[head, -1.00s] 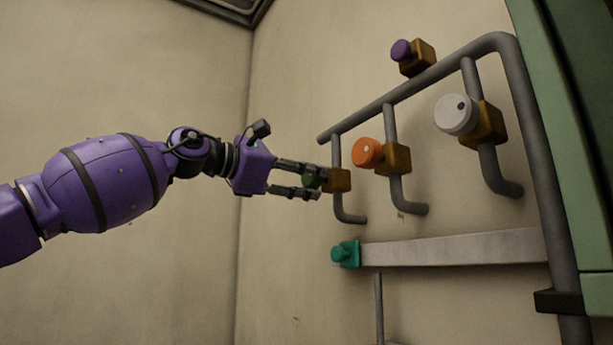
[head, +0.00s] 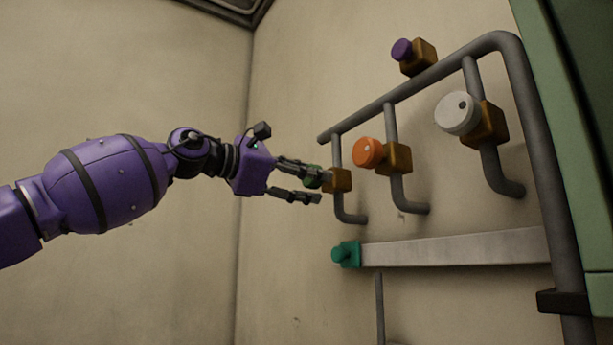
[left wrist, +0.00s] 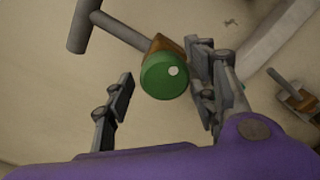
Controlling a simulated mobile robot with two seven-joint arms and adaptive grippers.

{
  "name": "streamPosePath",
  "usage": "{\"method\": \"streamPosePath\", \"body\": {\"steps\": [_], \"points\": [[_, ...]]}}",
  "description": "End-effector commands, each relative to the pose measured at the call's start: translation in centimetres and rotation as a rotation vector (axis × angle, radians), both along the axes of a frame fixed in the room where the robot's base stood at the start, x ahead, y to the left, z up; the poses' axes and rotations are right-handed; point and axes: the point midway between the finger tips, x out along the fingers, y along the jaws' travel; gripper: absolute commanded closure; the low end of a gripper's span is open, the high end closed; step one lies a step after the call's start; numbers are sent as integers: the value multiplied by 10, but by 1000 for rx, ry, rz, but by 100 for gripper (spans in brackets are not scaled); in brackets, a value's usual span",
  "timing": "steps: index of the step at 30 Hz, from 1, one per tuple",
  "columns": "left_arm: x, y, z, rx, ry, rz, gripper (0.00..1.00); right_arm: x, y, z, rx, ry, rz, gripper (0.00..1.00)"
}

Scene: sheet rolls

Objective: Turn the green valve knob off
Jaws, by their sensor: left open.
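The green valve knob (head: 312,177) sits on an orange-brown block (head: 338,180) on the leftmost branch of the pipe. In the left wrist view the green knob (left wrist: 164,76) is round with a pale dot at its upper right. My left gripper (head: 318,188) is open at the knob. One finger partly covers the knob in the head view. In the left wrist view the fingers (left wrist: 165,88) stand on both sides of the knob, with a wider gap on the left and the right finger close to it. My right gripper is not in view.
An orange knob (head: 369,152), a white knob (head: 457,113) and a purple knob (head: 401,50) sit on the grey pipework (head: 440,75). A teal fitting (head: 346,254) is below, at the end of a grey bar (head: 455,248). The wall left of the pipes is bare.

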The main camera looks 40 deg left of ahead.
Motion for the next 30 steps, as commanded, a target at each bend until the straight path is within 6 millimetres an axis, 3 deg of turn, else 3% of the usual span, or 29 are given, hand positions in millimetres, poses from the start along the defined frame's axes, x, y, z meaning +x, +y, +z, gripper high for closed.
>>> {"method": "streamPosePath", "body": {"steps": [11,30], "points": [[-14,5,1,-1,-3,-4,48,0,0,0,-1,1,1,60],[-86,34,1,-3,-5,-6,48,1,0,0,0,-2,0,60]]}}
